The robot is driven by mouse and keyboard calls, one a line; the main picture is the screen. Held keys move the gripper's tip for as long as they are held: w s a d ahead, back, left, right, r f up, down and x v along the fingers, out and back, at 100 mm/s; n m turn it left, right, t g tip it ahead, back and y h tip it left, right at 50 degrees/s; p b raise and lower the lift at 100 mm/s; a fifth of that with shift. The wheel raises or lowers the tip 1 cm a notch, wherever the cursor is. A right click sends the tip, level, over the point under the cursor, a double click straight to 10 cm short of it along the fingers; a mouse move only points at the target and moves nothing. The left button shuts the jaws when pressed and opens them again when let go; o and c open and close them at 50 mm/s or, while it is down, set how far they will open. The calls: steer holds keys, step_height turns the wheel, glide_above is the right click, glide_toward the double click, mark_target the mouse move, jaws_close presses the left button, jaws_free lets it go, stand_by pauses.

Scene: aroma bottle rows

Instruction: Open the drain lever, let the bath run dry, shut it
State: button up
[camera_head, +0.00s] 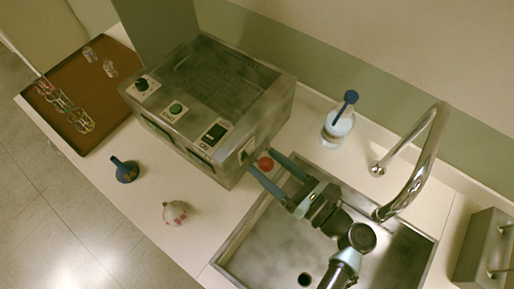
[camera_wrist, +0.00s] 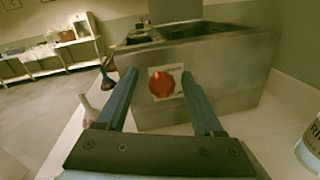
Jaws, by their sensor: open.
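The bath (camera_head: 225,85) is a steel box with an open top and a control panel, standing on the white counter. A red drain lever knob (camera_head: 266,163) sits on its right side wall, low down. In the wrist view the red knob (camera_wrist: 162,85) shows in front of a pale plate on the steel wall. My gripper (camera_head: 264,172) is open, with its two blue fingers pointing at that wall. In the wrist view my gripper (camera_wrist: 158,88) has the knob between its fingertips in the picture; I cannot tell whether they touch it. The water level is not clear.
The sink (camera_head: 330,240) with a curved tap (camera_head: 425,160) lies under my arm. A white container with a blue-handled tool (camera_head: 339,122) stands behind. A blue item (camera_head: 125,171) and a pale round bottle (camera_head: 175,212) stand in front. A brown tray (camera_head: 105,110) holds small bottles.

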steer(key=x, duration=0.4)
steer(key=shift+w+p, duration=0.1)
steer(key=shift+p, duration=0.2)
jaws_close()
steer(key=shift+d+f, duration=0.1)
stand_by(1.0)
